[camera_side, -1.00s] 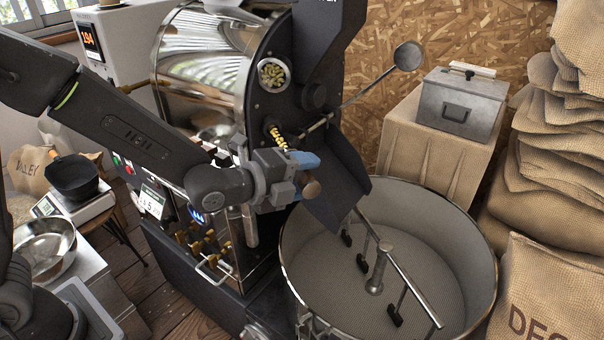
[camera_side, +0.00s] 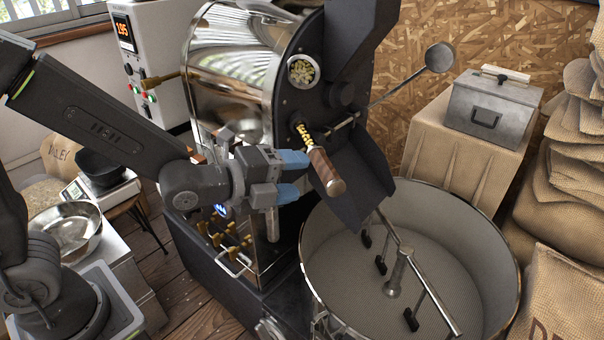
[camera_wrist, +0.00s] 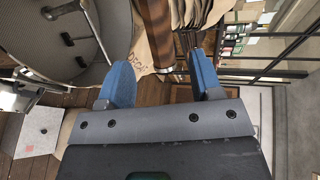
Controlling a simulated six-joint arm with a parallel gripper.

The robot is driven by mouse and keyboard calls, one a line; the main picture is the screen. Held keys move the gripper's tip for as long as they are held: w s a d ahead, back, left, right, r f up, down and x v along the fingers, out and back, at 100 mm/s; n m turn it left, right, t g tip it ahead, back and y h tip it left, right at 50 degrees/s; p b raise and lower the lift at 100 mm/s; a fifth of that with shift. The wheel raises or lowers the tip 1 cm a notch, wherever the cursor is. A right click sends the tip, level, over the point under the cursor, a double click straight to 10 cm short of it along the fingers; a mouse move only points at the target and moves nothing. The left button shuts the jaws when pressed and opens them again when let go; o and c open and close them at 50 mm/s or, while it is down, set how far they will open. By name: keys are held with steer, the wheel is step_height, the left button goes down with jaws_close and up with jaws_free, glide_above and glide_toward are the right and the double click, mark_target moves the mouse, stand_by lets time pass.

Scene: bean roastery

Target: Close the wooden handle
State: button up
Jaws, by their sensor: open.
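The wooden handle (camera_side: 325,170) has a brown grip, a metal end cap and a brass coil near the roaster's front face. It slants down to the right, in front of the dark chute. My gripper (camera_side: 292,176) is open, with its blue fingertips just left of the handle and apart from it in the side view. In the wrist view, the handle (camera_wrist: 156,22) comes down from the top, ahead of and between the two spread blue fingers of my gripper (camera_wrist: 162,82). Nothing is held.
The round cooling tray (camera_side: 455,200) with its stirring arm lies below right of the handle. The dark chute (camera_side: 355,190) is close behind it. A metal box (camera_side: 490,110) on a covered stand and burlap sacks (camera_side: 575,215) are at right. A steel bowl (camera_side: 68,230) is at left.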

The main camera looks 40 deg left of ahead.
mark_target(336, 187)
stand_by(0.4)
